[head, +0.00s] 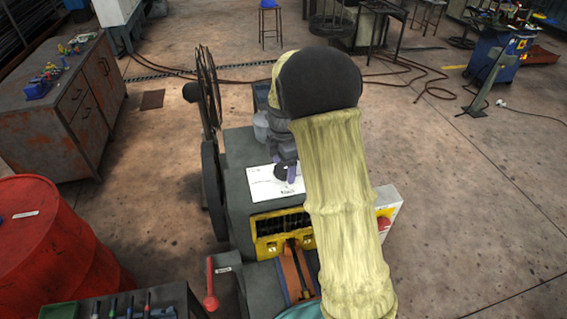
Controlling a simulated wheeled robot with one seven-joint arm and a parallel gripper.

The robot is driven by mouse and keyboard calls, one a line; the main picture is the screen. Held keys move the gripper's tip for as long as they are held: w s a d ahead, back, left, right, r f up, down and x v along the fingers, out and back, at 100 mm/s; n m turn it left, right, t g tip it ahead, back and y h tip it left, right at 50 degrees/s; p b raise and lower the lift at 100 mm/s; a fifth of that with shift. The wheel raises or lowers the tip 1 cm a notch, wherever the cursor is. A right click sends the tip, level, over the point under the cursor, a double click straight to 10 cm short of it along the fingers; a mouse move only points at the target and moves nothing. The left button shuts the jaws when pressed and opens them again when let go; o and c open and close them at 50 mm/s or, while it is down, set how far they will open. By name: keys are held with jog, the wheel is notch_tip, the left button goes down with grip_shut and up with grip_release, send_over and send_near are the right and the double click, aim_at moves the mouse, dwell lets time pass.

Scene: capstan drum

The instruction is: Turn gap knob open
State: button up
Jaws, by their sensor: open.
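The capstan machine (236,182) stands in the middle of the head view, with a grey top. A white label plate (262,185) lies on that top. A dark round knob (281,173) sits on the plate and is partly covered by my gripper (286,172). My gripper is open, with its fingers pointing down around or right beside the knob; I cannot tell whether they touch it. My arm hides the right part of the plate and machine top. The knob's pointer and setting are too small to read.
A yellow frame (268,240) is below the plate. A box with a red button (384,224) is at right. A red drum (60,245) and workbench (62,110) are left. Floor at right is mostly clear.

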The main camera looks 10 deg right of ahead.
jog(key=c, duration=1)
jog(key=shift+o, duration=0.2)
